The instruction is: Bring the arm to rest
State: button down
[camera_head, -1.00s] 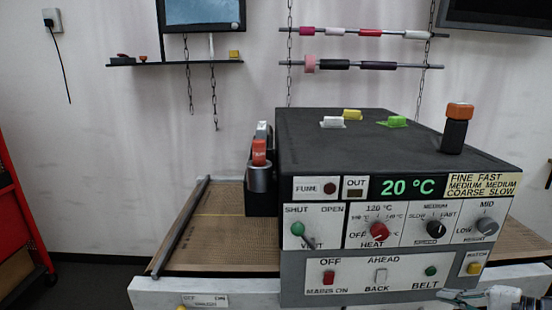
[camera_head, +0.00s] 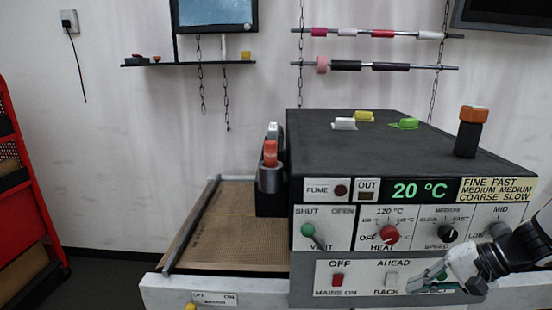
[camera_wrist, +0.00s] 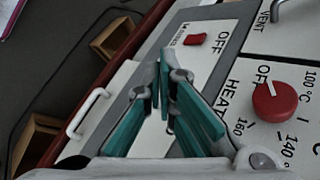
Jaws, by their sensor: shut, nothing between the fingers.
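My gripper (camera_head: 416,286) is shut and empty, in front of the lower control panel of the dark machine (camera_head: 390,145), near the AHEAD/BACK switch (camera_head: 391,280). It partly covers the BELT area. My forearm comes in from the right edge. In the wrist view my gripper's green fingers (camera_wrist: 163,85) are together, with panel labels behind them. The red HEAT knob (camera_head: 390,235) shows to the right in the wrist view (camera_wrist: 275,103). I cannot tell whether the fingers touch the panel.
The red MAINS switch (camera_head: 338,280) and green VENT knob (camera_head: 308,230) are left of my gripper. A brown mesh belt (camera_head: 235,245) lies left of the machine. The display (camera_head: 418,190) reads 20 °C. A red cabinet (camera_head: 25,180) stands far left.

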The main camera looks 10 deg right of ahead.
jog(key=s+a+r+n+h, duration=0.3)
jog(key=s+a+r+n, duration=0.2)
jog(key=a+r, duration=0.4)
jog(key=s+a+r+n+h, duration=0.4)
jog(key=a+r, duration=0.4)
jog(key=a, duration=0.3)
jog(key=shift+s+a+r+n, duration=0.35)
jog(key=shift+s+n, duration=0.45)
jog(key=shift+s, duration=0.4)
